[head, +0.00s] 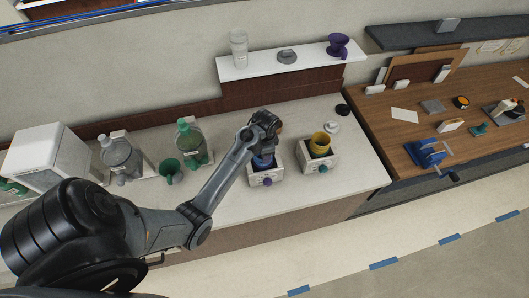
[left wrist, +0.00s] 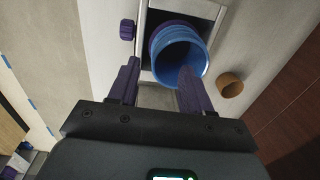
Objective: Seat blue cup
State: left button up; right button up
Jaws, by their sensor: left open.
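The blue cup (left wrist: 178,60) stands in the opening of a white box (head: 267,180) on the counter. A purple ring shows behind its rim in the left wrist view, and I cannot tell how deep the cup sits. In the head view only a small part of the blue cup (head: 262,163) shows below my gripper. My left gripper (left wrist: 158,82) is open, with its purple fingers on either side of the cup's near part; I cannot tell whether they touch it. My right gripper is not in view.
A similar box (head: 318,163) holding a yellow cup (head: 320,142) stands to the right. Green-lidded jugs (head: 190,140) and a green funnel (head: 169,168) stand to the left. A brown cup-like object (left wrist: 230,85) lies close beside the blue cup. The counter front is clear.

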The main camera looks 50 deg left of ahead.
pick_arm(q)
jog(key=shift+r, duration=2.8)
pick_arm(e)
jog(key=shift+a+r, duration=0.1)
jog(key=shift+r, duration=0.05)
pick_arm(q)
jog(key=shift+s, duration=0.1)
jog(key=s+d+f+m+g+y, duration=0.1)
jog(key=s+d+f, duration=0.35)
jog(key=s, duration=0.45)
jog(key=s+d+f+m+g, duration=0.1)
jog(key=s+d+f, duration=0.35)
jog(key=s, duration=0.45)
jog(key=s+d+r+t, duration=0.2)
jog(key=s+d+r, duration=0.15)
jog(key=d, duration=0.45)
jog(key=w+d+r+n+t+h, duration=0.2)
jog(key=w+d+r+n+t, duration=0.1)
jog(key=r, duration=0.4)
jog(key=shift+d+r+n, duration=0.15)
jog(key=shift+d+n, duration=0.55)
jog(key=shift+d, duration=0.2)
